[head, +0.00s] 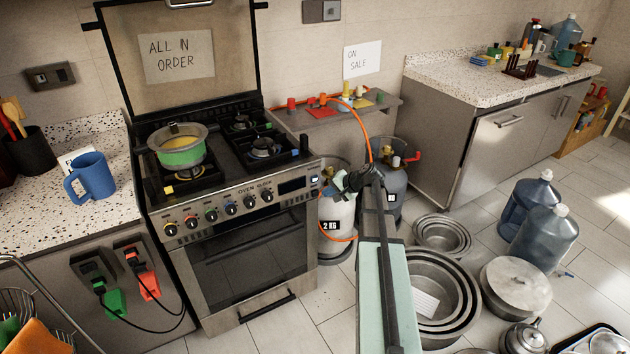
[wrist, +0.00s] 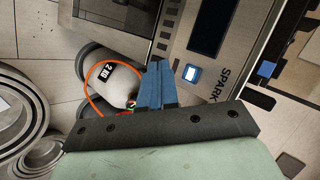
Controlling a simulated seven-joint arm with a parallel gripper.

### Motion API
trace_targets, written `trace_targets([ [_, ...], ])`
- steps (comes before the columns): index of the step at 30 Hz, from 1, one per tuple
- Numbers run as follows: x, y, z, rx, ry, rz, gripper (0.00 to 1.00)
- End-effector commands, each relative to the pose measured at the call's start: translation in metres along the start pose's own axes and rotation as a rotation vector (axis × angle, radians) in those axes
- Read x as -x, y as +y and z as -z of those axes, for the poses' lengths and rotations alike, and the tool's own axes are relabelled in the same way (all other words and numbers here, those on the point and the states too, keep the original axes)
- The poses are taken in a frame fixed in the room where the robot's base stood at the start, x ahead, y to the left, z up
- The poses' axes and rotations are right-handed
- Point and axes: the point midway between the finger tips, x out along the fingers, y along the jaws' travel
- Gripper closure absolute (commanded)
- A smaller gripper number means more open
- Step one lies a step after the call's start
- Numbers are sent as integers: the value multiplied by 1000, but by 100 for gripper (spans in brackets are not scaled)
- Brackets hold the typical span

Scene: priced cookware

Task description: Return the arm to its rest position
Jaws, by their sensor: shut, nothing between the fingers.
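My arm rises from the bottom of the head view, and my gripper (head: 329,191) is at its far end, in front of the white gas cylinder (head: 336,222) and just right of the stove (head: 240,215). In the wrist view my gripper (wrist: 156,68) shows its blue fingers together with nothing between them. Behind them are the white cylinder (wrist: 112,84) with its "2 KG" label and orange hose, and the stove front (wrist: 228,50). I cannot tell the exact gap between the fingers and the stove edge.
A green pot (head: 180,150) stands on the stove. A blue mug (head: 90,176) is on the left counter. Nested metal pans (head: 470,320), a lidded pot (head: 515,288) and water jugs (head: 545,240) crowd the floor at right. The floor before the stove (head: 285,325) looks clear.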

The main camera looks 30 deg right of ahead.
Motion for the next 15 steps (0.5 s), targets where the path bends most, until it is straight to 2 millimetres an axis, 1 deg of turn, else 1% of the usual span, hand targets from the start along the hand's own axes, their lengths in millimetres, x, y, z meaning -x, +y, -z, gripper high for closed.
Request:
trace_targets([
  [11, 0, 0, -1, 12, -3, 0, 100],
  [14, 0, 8, -4, 49, -19, -38, 100],
  [15, 1, 13, -6, 67, -25, -63, 100],
])
